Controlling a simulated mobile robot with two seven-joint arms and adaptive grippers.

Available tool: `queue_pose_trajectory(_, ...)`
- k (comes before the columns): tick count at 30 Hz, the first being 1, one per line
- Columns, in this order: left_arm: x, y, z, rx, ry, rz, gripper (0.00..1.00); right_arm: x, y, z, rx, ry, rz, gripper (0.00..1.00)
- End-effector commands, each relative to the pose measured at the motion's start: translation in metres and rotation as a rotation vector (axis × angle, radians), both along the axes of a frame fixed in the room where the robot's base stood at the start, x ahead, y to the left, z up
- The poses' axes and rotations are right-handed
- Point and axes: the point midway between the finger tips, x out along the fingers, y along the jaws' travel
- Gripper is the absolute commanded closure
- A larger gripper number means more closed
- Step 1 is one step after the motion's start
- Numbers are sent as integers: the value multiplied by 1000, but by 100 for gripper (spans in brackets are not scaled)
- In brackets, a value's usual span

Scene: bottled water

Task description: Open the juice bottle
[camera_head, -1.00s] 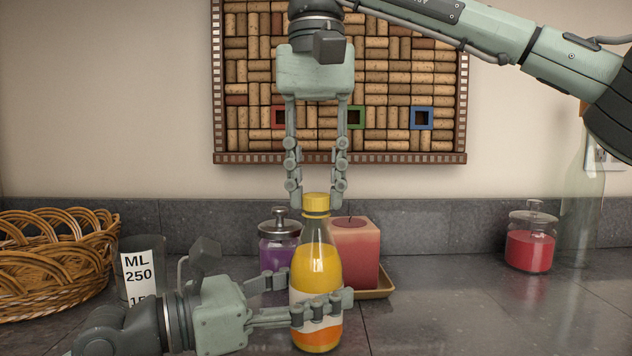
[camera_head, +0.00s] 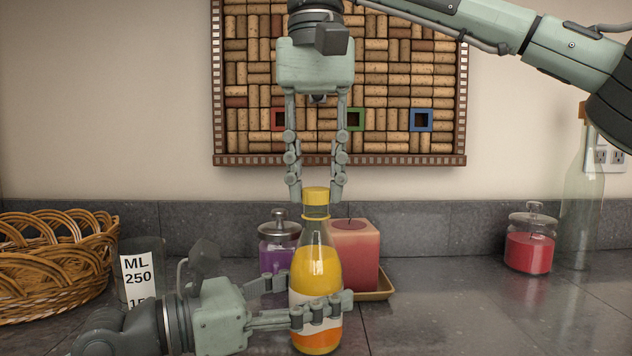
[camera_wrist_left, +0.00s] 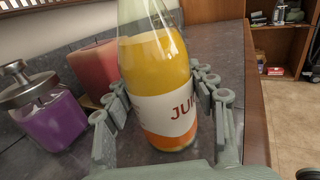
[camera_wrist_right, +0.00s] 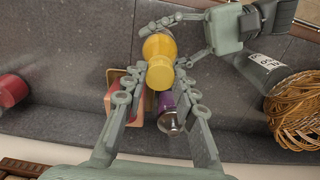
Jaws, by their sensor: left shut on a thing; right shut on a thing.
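The juice bottle (camera_head: 317,272), clear with orange juice and a white label, stands upright on the counter. My left gripper (camera_head: 322,306) is shut around its lower body; the left wrist view shows a finger on each side of the bottle (camera_wrist_left: 160,70). The yellow cap (camera_head: 316,196) is at the bottle's top, between the fingertips of my right gripper (camera_head: 316,194), which points down and is shut on it. A short clear stretch of neck shows between the cap and a yellow ring below. In the right wrist view the cap (camera_wrist_right: 160,73) hides the bottle's mouth.
A purple jar (camera_head: 279,246) and a pink candle (camera_head: 356,252) on a tray stand close behind the bottle. A wicker basket (camera_head: 55,265) and a measuring glass (camera_head: 137,268) are at left. A red jar (camera_head: 530,245) and clear bottle (camera_head: 581,205) are at right. The counter's front right is clear.

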Motion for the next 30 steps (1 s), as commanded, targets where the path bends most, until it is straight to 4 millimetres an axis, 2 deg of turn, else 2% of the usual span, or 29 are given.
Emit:
queue_pose_trajectory(9, 0, 0, 0, 0, 1, -1, 100, 0, 0, 11, 0, -1, -1, 100)
queue_pose_trajectory(20, 0, 0, 0, 0, 0, -1, 100, 0, 0, 13, 0, -1, 0, 100)
queue_pose_trajectory(30, 0, 0, 0, 1, 0, -1, 100, 0, 0, 49, -1, -3, -2, 100)
